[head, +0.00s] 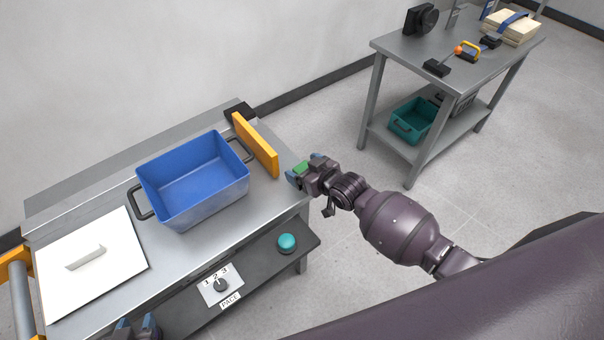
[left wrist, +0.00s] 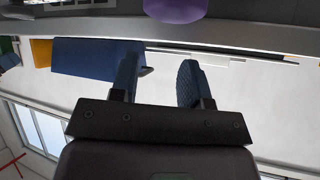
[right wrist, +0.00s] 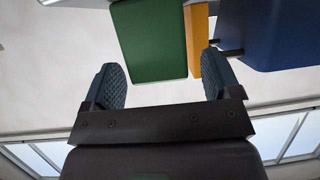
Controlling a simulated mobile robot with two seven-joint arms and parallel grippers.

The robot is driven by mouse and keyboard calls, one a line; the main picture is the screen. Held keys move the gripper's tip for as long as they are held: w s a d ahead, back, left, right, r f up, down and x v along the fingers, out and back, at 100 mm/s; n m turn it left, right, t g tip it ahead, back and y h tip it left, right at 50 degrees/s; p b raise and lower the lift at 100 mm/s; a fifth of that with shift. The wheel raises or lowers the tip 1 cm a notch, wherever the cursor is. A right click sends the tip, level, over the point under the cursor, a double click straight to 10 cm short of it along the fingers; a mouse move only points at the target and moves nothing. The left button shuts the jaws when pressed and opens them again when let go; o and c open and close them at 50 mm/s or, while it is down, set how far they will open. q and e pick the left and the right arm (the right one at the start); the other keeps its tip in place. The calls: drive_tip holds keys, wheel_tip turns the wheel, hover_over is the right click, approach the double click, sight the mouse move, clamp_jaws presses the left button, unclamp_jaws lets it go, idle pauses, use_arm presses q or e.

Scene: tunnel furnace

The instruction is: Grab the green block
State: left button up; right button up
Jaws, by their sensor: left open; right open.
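The green block (head: 302,168) is at the right end of the metal table in the head view, partly hidden by my right gripper (head: 306,169). In the right wrist view the green block (right wrist: 150,40) appears ahead of my right gripper (right wrist: 163,80), lined up with the gap between its spread fingers. No finger visibly touches it. My left gripper (head: 137,327) is at the bottom edge of the head view, in front of the table. Its fingers stand apart and empty in the left wrist view (left wrist: 158,80).
A blue bin (head: 195,210) and a yellow-orange bar (head: 255,145) stand on the table left of the block. A white panel with a handle (head: 90,285) lies at the left. A teal button (head: 287,242) sits on the front ledge. A second table (head: 400,48) stands behind, right.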

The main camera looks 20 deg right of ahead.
drive_tip(key=shift+w+a+f, duration=0.2)
drive_tip(key=shift+w+f, duration=0.05)
drive_tip(key=shift+w, duration=0.2)
drive_tip(key=c, duration=1)
drive_tip(key=shift+c, duration=0.2)
drive_tip(key=shift+r, duration=0.15)
